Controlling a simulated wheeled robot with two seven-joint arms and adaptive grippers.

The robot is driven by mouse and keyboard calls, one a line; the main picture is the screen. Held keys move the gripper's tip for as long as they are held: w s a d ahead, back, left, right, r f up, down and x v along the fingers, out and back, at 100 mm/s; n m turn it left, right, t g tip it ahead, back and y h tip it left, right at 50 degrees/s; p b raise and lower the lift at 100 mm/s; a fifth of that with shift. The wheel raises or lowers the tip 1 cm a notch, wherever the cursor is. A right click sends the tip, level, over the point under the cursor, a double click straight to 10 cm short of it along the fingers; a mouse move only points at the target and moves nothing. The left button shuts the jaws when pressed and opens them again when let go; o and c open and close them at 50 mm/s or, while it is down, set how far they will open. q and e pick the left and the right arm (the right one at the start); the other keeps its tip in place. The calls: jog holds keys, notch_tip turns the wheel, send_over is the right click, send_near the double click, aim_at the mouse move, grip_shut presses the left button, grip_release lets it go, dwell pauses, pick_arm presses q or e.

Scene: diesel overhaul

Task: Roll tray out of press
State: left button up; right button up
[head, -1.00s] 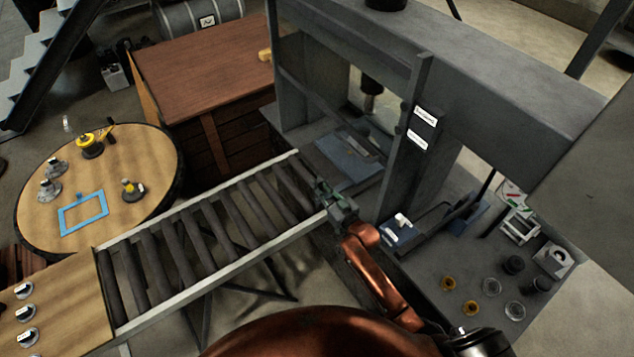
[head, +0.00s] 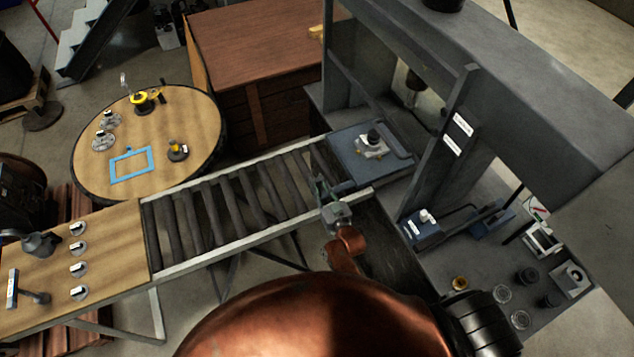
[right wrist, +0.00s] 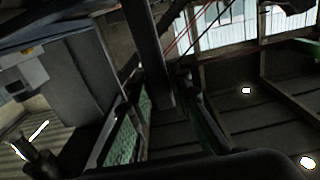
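The blue-grey tray (head: 345,172) lies at the press opening, beside the right end of the roller conveyor (head: 240,205). A light metal part with a black knob (head: 372,143) stands upright on it. A dark bar runs along its right side. The press (head: 470,95) rises behind and right of it. My right gripper (head: 326,196) is over the conveyor's near rail, just left of and nearer than the tray's near corner. My left gripper is not in view.
A wooden bench end (head: 110,240) with several small parts joins the conveyor's left end. A round table (head: 205,130) with a blue frame and a brown cabinet (head: 265,60) stand behind. A blue pump-like unit (head: 425,235) sits right of my arm. The rollers are clear.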

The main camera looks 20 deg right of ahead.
jog(key=o, duration=0.3)
jog(key=shift+o, duration=0.2)
jog(key=shift+s, duration=0.15)
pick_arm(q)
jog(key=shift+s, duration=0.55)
pick_arm(e)
jog(key=s+d, duration=0.1)
jog(key=s, duration=1)
jog(key=shift+s, duration=0.35)
jog(key=shift+d, duration=0.1)
